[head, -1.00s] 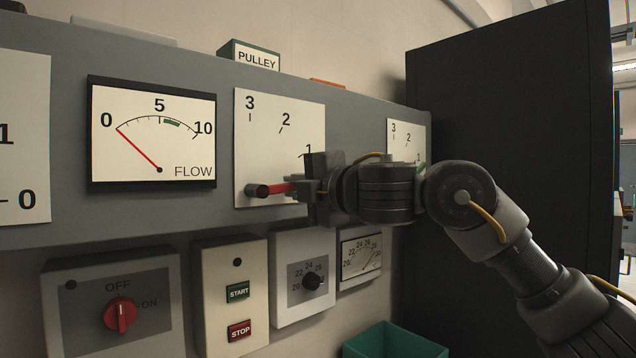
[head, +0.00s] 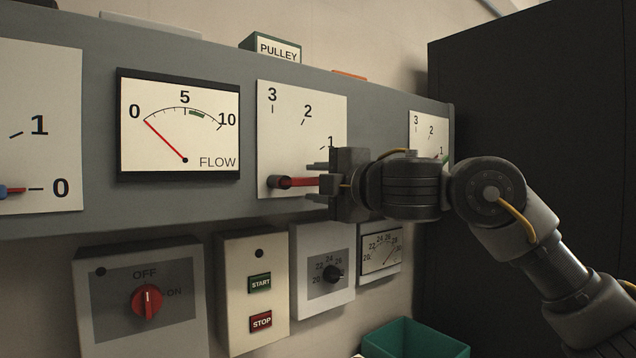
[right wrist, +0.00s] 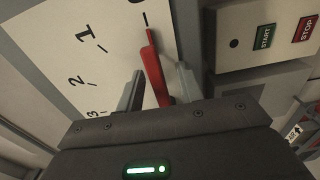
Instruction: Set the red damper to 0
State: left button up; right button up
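The red damper lever (head: 299,182) sits on a white scale plate (head: 296,125) marked 3, 2, 1, right of the flow meter (head: 178,125). It lies about level, its free end toward the right. In the right wrist view the lever (right wrist: 153,68) points at the tick beside a partly cut-off 0. My right gripper (head: 318,183) is at the lever's free end, one finger above and one below. The right wrist view shows its fingers (right wrist: 160,88) apart, with gaps on both sides of the lever. The flow needle points at 0. My left gripper is out of view.
Another scale plate (head: 421,128) is partly behind my right arm. A dark cabinet (head: 530,100) stands at right.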

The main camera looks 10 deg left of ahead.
jog(key=b+v, duration=0.4)
jog(key=v, duration=0.7)
jog(key=shift+b, duration=0.35)
jog(key=shift+w, duration=0.1)
